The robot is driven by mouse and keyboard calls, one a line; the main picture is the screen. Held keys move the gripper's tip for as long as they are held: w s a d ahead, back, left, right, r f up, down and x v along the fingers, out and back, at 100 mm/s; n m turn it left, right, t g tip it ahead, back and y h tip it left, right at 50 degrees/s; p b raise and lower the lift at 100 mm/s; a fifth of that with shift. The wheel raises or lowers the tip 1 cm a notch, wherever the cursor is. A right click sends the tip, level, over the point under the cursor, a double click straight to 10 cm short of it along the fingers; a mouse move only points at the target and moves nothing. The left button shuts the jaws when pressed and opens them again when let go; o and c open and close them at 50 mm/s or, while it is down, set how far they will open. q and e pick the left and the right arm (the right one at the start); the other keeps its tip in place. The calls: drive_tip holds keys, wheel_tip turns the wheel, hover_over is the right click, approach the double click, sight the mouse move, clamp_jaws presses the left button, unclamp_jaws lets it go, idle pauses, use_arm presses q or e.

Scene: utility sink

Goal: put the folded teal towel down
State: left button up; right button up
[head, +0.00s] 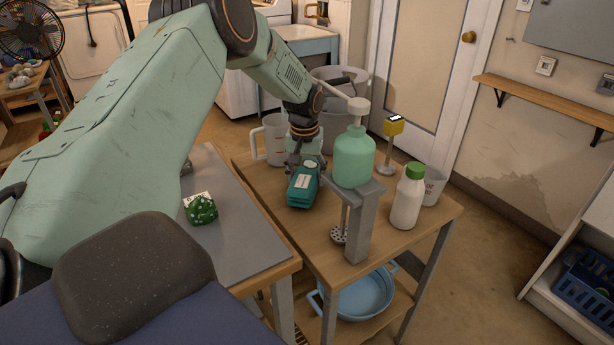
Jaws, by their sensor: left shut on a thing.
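The folded teal towel (301,191), with a pale label on it, is at the back left part of the wooden table (290,238). My left gripper (306,160) comes down from above and is shut on the towel's far end. The towel is low over the tabletop; I cannot tell whether it touches the wood. The gripper's fingers are partly hidden by the arm and towel. My right gripper is not in view.
A clear measuring jug (271,140) stands behind. A white bottle (406,203) and pale cup (433,187) stand right. The table's front left is clear.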

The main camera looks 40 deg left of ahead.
sight(307, 172)
use_arm(q)
wheel_tip(307, 172, up, 8)
drive_tip(key=shift+w+d+r+p, duration=0.1)
drive_tip(key=shift+r+p, duration=0.1)
drive_tip(key=shift+p, duration=0.6)
drive_tip(key=shift+r, duration=0.35)
drive_tip(key=shift+w, duration=0.1)
drive_tip(key=shift+r, duration=0.15)
drive_tip(key=shift+r, duration=0.1)
